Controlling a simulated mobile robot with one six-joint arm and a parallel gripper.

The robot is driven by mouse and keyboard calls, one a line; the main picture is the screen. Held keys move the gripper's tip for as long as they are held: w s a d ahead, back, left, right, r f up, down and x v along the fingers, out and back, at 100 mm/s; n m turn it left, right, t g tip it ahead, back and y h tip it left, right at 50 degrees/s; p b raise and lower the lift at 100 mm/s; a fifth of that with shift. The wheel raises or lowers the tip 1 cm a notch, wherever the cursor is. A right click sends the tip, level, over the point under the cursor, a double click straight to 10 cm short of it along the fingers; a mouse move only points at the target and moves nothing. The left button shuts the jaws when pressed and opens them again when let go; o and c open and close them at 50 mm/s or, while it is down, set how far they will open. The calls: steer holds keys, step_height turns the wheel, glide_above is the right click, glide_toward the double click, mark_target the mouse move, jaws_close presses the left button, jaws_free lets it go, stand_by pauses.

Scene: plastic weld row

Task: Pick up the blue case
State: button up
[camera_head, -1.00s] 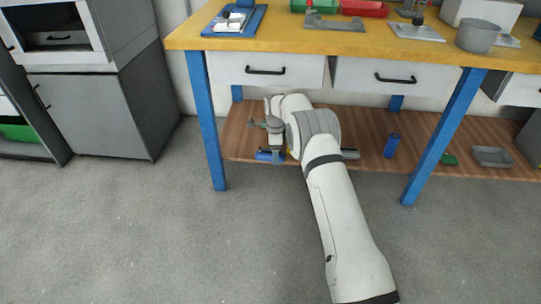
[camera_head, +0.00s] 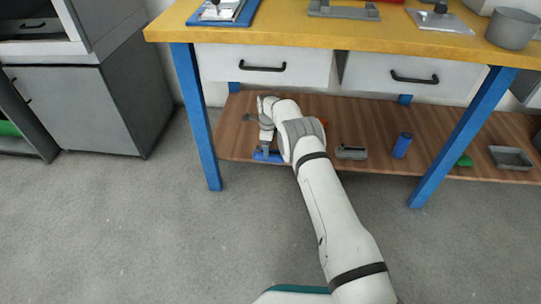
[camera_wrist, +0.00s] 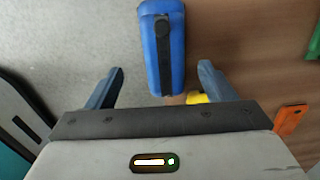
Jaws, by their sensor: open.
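The blue case (camera_wrist: 178,55) shows in the wrist view at the top middle, with a dark strip and a round dark knob along its top. It lies near the front edge of the brown lower shelf. In the head view the blue case (camera_head: 266,156) is partly hidden by my gripper (camera_head: 264,146), which is over it at the left of the shelf. In the wrist view my gripper (camera_wrist: 160,86) is open, one finger on each side of the case's near end. I see a gap between the case and each finger; contact cannot be told.
On the wooden shelf (camera_head: 228,130) are a grey object (camera_head: 351,152), a blue can (camera_head: 402,145), a green item (camera_head: 464,160) and a grey tray (camera_head: 511,158). An orange piece (camera_wrist: 291,119) and a yellow piece (camera_wrist: 198,98) lie near the case. Blue table legs (camera_head: 196,115) flank the shelf; drawers hang above.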

steer(key=f+b, duration=0.2)
steer(key=f, duration=0.1)
steer(key=f+b, duration=0.1)
steer(key=f, duration=0.1)
steer(key=shift+w+d+f, duration=0.1)
steer(key=shift+w+f, duration=0.1)
steer(key=shift+w, duration=0.1)
steer(key=shift+r, duration=0.1)
steer(key=c, duration=1.1)
steer(key=shift+r, duration=0.1)
step_height(320, 180, up, 4)
steer(key=p, duration=0.2)
steer(key=shift+p, duration=0.35)
steer(key=s+p, duration=0.7)
steer(key=s, duration=1.1)
steer(key=shift+a+f, duration=0.2)
steer(key=shift+f, duration=0.15)
